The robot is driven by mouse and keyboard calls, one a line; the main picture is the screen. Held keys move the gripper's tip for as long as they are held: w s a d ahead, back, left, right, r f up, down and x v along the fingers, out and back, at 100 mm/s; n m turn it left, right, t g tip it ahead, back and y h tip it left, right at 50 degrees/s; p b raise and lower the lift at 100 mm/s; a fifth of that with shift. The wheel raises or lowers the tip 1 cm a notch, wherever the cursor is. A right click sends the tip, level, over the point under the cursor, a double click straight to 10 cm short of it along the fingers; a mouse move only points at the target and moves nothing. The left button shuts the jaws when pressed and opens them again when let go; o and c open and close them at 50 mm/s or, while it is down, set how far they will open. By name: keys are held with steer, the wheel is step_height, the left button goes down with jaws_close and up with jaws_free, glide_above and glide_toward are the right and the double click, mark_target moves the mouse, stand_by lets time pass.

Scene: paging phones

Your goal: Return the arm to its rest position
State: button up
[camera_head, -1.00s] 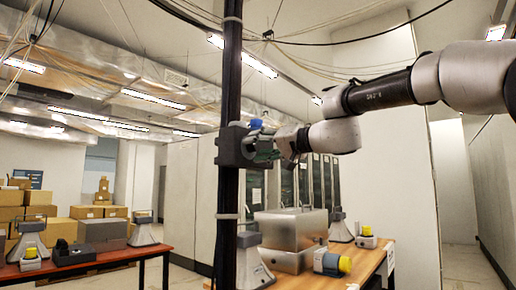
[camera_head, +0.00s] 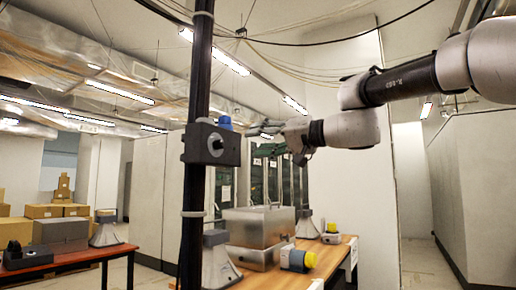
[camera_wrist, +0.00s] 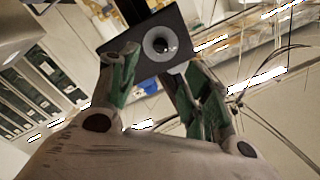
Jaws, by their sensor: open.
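My gripper (camera_head: 268,130) is in the middle of the head view, at the end of my arm, which reaches in from the right. It points left towards a dark box (camera_head: 230,150) on a black upright pole (camera_head: 197,90). In the wrist view, its two green-padded fingers (camera_wrist: 160,78) are spread apart with nothing between them. The box (camera_wrist: 118,48) shows beyond the fingertips with a round lens-like fitting on its face. A blue cap (camera_head: 225,121) sits on top of the box. The gap between fingers and box is hard to judge.
A wooden table (camera_head: 335,252) below holds a metal case (camera_head: 260,227), a grey-and-yellow device (camera_head: 297,259) and grey horn-shaped units. A red-brown table (camera_head: 85,256) stands left, with cardboard boxes (camera_head: 55,210) behind. Cables hang overhead. A white wall panel (camera_head: 350,190) stands behind my arm.

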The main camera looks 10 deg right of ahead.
steer(key=s+d+f+m+g+h, duration=0.1)
steer(key=s+d+f+h, duration=0.15)
steer(key=f, duration=0.55)
steer(key=s+d+f+g+h, duration=0.2)
steer(key=d+f, duration=0.2)
steer(key=f, duration=0.4)
steer(key=s+d+f+m+g+h, duration=0.1)
steer(key=s+d+f+h, duration=0.1)
steer(key=d+f, duration=0.35)
steer(key=s+d+f+g+h, duration=0.2)
steer(key=s+d+f+h, duration=0.5)
steer(key=s+d+f, duration=0.8)
step_height(320, 180, down, 3)
steer(key=shift+s+d+r+g+h, duration=0.2)
steer(key=shift+s+d+g+h, duration=0.2)
steer(key=shift+s, duration=0.7)
